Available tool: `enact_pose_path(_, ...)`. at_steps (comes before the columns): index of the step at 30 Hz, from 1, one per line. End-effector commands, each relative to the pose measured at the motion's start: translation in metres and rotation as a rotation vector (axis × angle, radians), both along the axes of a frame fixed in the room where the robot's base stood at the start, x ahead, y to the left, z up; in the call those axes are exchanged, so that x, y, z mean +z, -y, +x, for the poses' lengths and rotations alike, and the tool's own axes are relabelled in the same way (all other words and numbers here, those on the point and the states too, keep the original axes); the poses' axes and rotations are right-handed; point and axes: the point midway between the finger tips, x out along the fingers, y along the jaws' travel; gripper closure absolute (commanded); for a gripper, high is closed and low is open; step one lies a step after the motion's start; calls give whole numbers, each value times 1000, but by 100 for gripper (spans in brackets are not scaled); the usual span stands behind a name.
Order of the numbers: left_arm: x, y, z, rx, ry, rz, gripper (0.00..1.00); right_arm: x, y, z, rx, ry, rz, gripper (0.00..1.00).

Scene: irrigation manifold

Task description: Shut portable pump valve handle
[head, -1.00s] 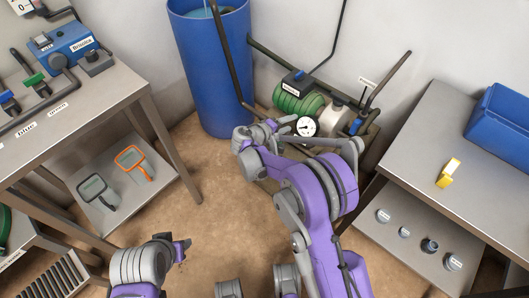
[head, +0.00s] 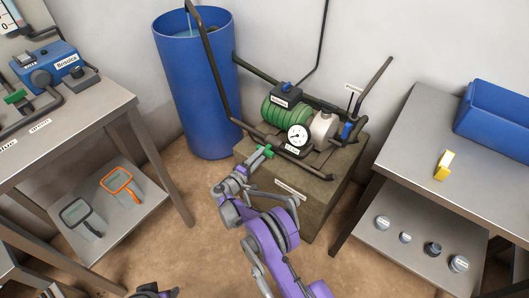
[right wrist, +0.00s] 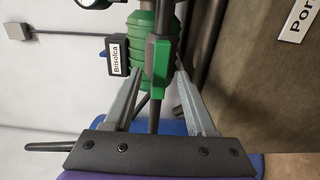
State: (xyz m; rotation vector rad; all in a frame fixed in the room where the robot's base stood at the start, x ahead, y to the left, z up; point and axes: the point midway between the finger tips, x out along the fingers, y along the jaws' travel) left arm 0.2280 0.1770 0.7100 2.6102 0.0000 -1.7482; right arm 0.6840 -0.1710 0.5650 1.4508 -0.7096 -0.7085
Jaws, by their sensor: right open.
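The portable pump has a green ribbed body (head: 280,112) with a black box on top, and sits in a dark pipe frame on a block. A small green valve handle (head: 264,151) is at the frame's front left. My right gripper (head: 250,164) is open just in front of this handle. In the right wrist view the green handle (right wrist: 159,62) shows between and beyond the spread fingers of my right gripper (right wrist: 151,85); contact cannot be told. My left gripper (head: 163,293) is only partly in view at the bottom edge, its jaws unclear.
The pump's block (head: 328,190) bears a white label. A round gauge (head: 298,137) and a blue handle (head: 347,130) are right of the green handle. A blue drum (head: 198,90) stands behind left. Steel tables (head: 425,130) flank the open floor.

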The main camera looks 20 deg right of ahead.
Motion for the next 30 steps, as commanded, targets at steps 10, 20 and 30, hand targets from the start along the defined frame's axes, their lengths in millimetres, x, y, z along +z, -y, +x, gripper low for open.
enact_pose_path(10,-5,0,0,0,-2,0,54,0,28,22,0,0,1,44)
enact_pose_path(20,-5,0,0,0,-2,0,54,0,29,23,1,0,1,55)
enact_pose_path(30,-5,0,0,0,-2,0,54,0,29,22,1,0,1,100)
